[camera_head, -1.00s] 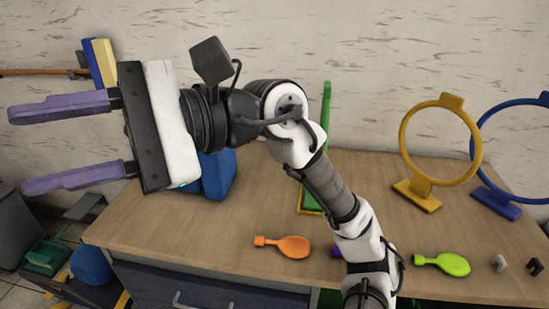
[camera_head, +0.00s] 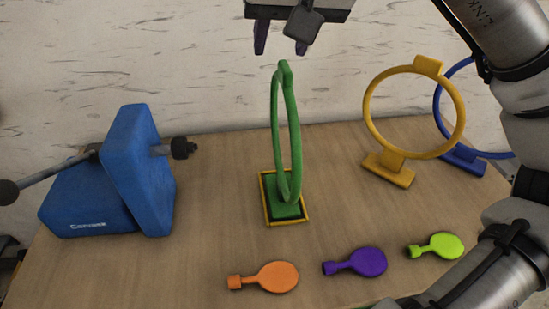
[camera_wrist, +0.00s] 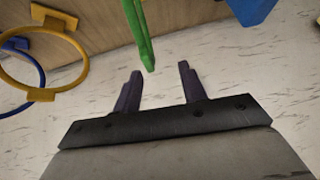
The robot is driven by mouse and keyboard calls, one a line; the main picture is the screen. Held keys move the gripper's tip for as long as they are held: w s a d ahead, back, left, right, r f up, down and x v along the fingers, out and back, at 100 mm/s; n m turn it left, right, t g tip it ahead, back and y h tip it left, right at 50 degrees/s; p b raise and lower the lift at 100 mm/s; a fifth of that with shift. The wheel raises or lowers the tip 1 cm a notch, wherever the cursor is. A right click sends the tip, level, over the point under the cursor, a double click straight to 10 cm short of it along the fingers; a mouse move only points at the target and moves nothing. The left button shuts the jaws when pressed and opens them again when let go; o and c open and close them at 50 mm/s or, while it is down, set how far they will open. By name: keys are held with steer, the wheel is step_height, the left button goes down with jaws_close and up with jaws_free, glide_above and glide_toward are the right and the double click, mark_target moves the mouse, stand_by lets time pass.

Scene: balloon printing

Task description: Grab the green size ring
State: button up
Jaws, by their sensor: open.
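The green size ring (camera_head: 296,130) stands upright on its green base inside a yellow square outline (camera_head: 299,221) on the table, turned nearly edge-on in the head view. In the wrist view the green ring (camera_wrist: 141,35) shows at the top, partly cut off by the frame edge. My gripper (camera_head: 280,48) is open and empty above the ring, its two purple fingers pointing down. In the wrist view the gripper's fingers (camera_wrist: 160,70) are spread, with the ring's top tab beyond the fingertips and between their lines. The gripper and ring look apart.
A yellow ring (camera_head: 457,105) and a blue ring (camera_head: 440,110) stand to the right. A blue pump (camera_head: 125,175) stands on the left. Orange (camera_head: 278,277), purple (camera_head: 369,262) and lime (camera_head: 445,245) balloons lie along the front. The table around the green base is clear.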

mark_target(286, 67)
steer(key=shift+h, duration=0.6)
steer(key=w+f, duration=0.1)
steer(key=f, duration=0.1)
steer(key=w+f, duration=0.2)
steer(key=w+d+f, duration=0.1)
steer(key=w+f, duration=0.1)
steer(key=shift+w+f, duration=0.2)
steer(key=shift+f, duration=0.05)
steer(key=w+f, duration=0.1)
steer(key=w+f+p, duration=0.1)
steer(key=w+f, duration=0.1)
steer(key=shift+a, duration=0.4)
steer(key=shift+w+f, duration=0.3)
steer(key=shift+f, duration=0.1)
jaws_close()
